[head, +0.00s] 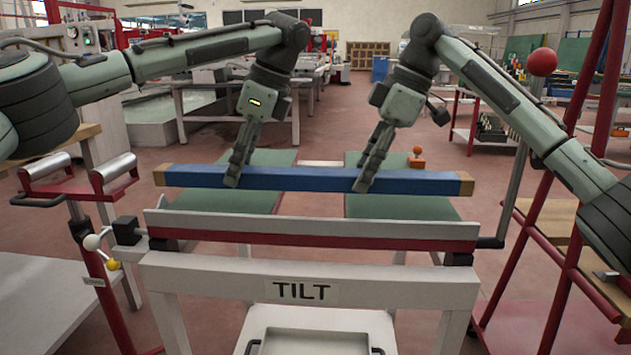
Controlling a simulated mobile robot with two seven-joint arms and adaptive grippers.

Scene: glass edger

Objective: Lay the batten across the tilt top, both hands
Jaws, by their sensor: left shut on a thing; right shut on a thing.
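The batten (290,178) is a long blue bar with tan ends, held level from left to right. My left gripper (234,180) is shut on it left of its middle. My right gripper (364,184) is shut on it right of its middle. The tilt top shows as two green pads, a left pad (235,200) and a right pad (400,207), with a gap between them. The batten crosses in front of both pads in the picture. I cannot tell whether it touches them. The frame below carries a TILT label (301,291).
A red and white rail (310,236) runs along the near side of the tilt frame. A roller stand (110,168) stands at the left.

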